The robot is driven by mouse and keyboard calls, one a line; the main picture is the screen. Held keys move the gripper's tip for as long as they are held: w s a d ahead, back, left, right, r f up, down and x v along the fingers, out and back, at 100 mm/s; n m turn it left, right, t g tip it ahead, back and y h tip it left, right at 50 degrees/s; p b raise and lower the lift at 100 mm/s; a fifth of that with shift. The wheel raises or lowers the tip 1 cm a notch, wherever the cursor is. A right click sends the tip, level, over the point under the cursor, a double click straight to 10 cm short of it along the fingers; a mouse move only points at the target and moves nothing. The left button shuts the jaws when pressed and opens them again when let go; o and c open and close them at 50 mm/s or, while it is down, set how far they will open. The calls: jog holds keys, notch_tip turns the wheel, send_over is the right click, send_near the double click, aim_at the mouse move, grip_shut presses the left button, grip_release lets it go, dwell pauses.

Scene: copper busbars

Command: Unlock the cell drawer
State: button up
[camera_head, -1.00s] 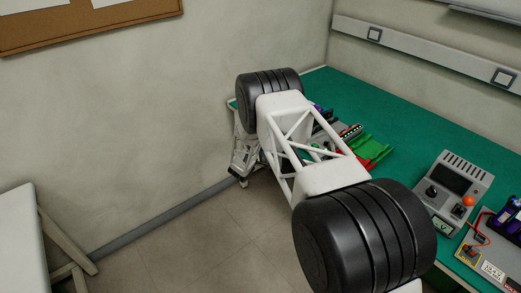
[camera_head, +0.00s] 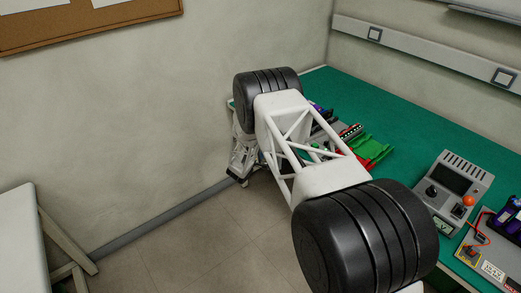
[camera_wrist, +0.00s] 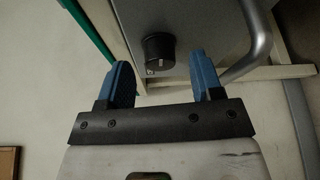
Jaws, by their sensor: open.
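In the wrist view a black round knob (camera_wrist: 159,52) with a pale mark sits on a grey metal drawer front (camera_wrist: 200,28). A grey bar handle (camera_wrist: 256,40) curves along the right of that front. My gripper (camera_wrist: 160,72) is open, with its two blue fingers apart. In the head view my arm hides the knob and the drawer front, and the fingers cannot be made out.
The green bench top (camera_head: 400,120) carries a grey control box (camera_head: 455,190) with an orange button, red and green trays (camera_head: 368,150), and a rack of purple cells (camera_head: 508,215) at right. A white table (camera_head: 22,240) stands at lower left. The floor between is clear.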

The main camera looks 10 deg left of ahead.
jog(key=v, duration=0.6)
jog(key=shift+s, duration=0.25)
dwell(0.3)
jog(key=s+d+r+m+g+h, duration=0.2)
jog(key=d+r+m+g, duration=0.1)
jog(key=d+r, duration=0.5)
jog(key=s+d+r+m+g+h, duration=0.1)
jog(key=d+r+m+g+h, duration=0.1)
jog(key=d+r, duration=0.65)
jog(key=s+d+r+m+g, duration=0.25)
jog(key=s+d+r, duration=0.3)
jog(key=r, duration=0.35)
jog(key=s+d+r+m+g, duration=0.2)
jog(key=s+d+r+g, duration=0.25)
jog(key=s+r, duration=0.3)
jog(key=s+d+r+m+g+y, duration=0.15)
jog(key=s+d+r, duration=0.3)
jog(key=s, duration=0.55)
jog(key=s+d+r+m+g+y, duration=0.1)
jog(key=s+d+r+m+y, duration=0.15)
jog(key=s+r, duration=0.5)
jog(key=s+r+m+t+y, duration=0.1)
jog(key=s+y, duration=0.5)
jog(key=s, duration=1.9)
jog(key=shift+a+r+m+y, duration=0.4)
jog(key=shift+a+r+m, duration=0.05)
jog(key=shift+r+m, duration=0.15)
